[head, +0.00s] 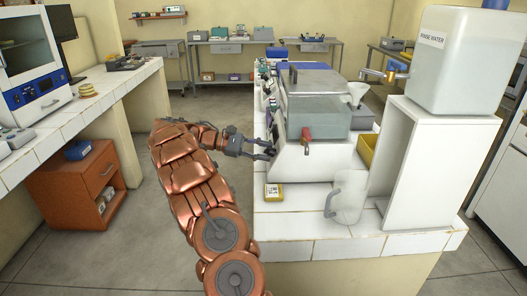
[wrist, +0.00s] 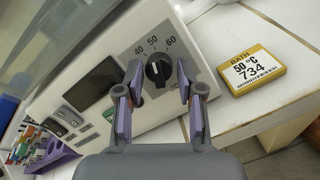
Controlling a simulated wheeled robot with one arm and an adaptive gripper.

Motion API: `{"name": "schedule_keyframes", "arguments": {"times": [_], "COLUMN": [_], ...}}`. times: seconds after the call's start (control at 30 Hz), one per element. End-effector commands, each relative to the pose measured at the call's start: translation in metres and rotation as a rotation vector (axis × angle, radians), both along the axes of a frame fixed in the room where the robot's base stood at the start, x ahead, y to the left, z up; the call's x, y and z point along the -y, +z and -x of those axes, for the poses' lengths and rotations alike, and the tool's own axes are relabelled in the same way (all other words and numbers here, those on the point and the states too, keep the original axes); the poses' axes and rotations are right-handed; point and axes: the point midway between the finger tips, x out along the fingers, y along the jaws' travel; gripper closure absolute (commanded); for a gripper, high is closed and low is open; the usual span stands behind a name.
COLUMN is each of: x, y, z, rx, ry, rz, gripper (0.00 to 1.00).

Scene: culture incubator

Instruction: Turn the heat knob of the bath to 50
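The bath (head: 315,105) is a white unit with a clear tank and lid on the tiled counter. Its front panel shows in the wrist view with a black heat knob (wrist: 158,71) and a scale marked 40, 50 and 60. The knob's white mark seems to point near 50, but I cannot read it exactly. My gripper (head: 272,149) is at the bath's front panel. In the wrist view my gripper (wrist: 160,92) is open, with one finger on each side of the knob and gaps between. A yellow-edged card (wrist: 251,70) reads "BATH 50 °C 734".
A dark display (wrist: 89,87) and several switches sit left of the knob. A clear pitcher (head: 347,197) stands near the counter's front edge, beside the rinse water tank (head: 463,65) on its white stand. A yellow bin (head: 368,150) is right of the bath.

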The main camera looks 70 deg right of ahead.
Motion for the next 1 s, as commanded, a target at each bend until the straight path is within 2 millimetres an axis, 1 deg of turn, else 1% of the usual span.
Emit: {"name": "schedule_keyframes", "arguments": {"times": [0.03, 0.1, 0.13, 0.47, 0.57, 0.63, 0.8, 1.0], "x": [0.0, 0.0, 0.0, 0.0, 0.001, 0.001, 0.0, 0.0], "y": [0.0, 0.0, 0.0, 0.003, 0.011, 0.02, 0.052, 0.065], "z": [0.0, 0.0, 0.0, 0.0, 0.0, 0.0, 0.0, -0.002], "rx": [0.0, 0.0, 0.0, -0.001, 0.0, 0.002, 0.003, 0.002], "ry": [0.0, 0.001, 0.001, 0.001, 0.003, 0.003, 0.003, 0.004], "rz": [0.0, 0.0, 0.0, 0.002, 0.003, 0.004, 0.005, 0.001], "gripper": [0.54, 0.47, 0.45, 0.45, 0.45, 0.45, 0.45, 0.45]}}
